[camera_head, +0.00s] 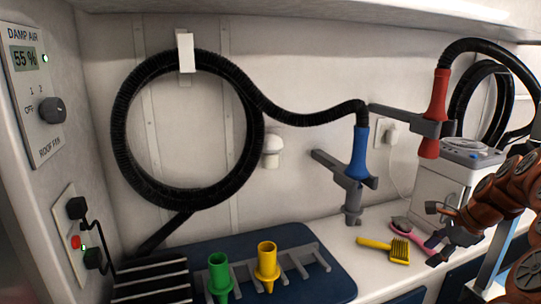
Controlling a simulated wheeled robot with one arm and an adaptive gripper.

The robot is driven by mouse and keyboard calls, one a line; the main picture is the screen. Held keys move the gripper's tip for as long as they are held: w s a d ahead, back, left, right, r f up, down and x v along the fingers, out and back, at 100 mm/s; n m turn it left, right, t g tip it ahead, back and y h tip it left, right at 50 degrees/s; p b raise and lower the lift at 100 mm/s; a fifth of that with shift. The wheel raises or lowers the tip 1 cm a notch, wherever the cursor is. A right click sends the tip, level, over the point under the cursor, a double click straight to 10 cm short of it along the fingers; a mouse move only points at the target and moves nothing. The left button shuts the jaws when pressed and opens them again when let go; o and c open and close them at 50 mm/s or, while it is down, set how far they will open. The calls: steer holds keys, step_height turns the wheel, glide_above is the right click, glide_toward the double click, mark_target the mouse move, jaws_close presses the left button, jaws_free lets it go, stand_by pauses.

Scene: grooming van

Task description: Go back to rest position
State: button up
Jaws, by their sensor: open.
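My gripper (441,232) is at the right side of the head view, at the end of my orange-brown arm. It is open, with its dark fingers apart and nothing seen between them. It hangs over the counter, in front of the white machine. In the picture it is just right of a pink brush (432,238) and a yellow brush (388,248); whether it touches the pink one is hard to tell.
A blue nozzle (360,158) and a red nozzle (435,115) sit in wall holders on black hoses. Green (219,275) and yellow (267,262) nozzles stand at a grey rack on the blue mat (335,284). The white machine (440,190) stands behind my gripper.

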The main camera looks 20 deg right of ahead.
steer(key=s+a+n+g, duration=0.2)
steer(key=a+n, duration=0.5)
steer(key=a, duration=0.7)
steer(key=s+a+n+g, duration=0.15)
steer(key=a+n, duration=0.45)
steer(key=a, duration=0.9)
steer(key=s+a+f+n+g+h, duration=0.1)
steer(key=s+a+f+n, duration=0.2)
steer(key=s, duration=0.4)
steer(key=s+a+f+n+g+h, duration=0.1)
steer(key=s+a+n+g, duration=0.15)
steer(key=s+n, duration=0.35)
steer(key=s+a+f+n, duration=0.2)
steer(key=s+a+n, duration=0.1)
steer(key=s, duration=0.4)
steer(key=s+p+v, duration=0.3)
steer(key=p+v, duration=1.1)
steer(key=shift+w+a+r+t, duration=0.3)
steer(key=shift+w+r, duration=0.15)
steer(key=shift+r, duration=0.15)
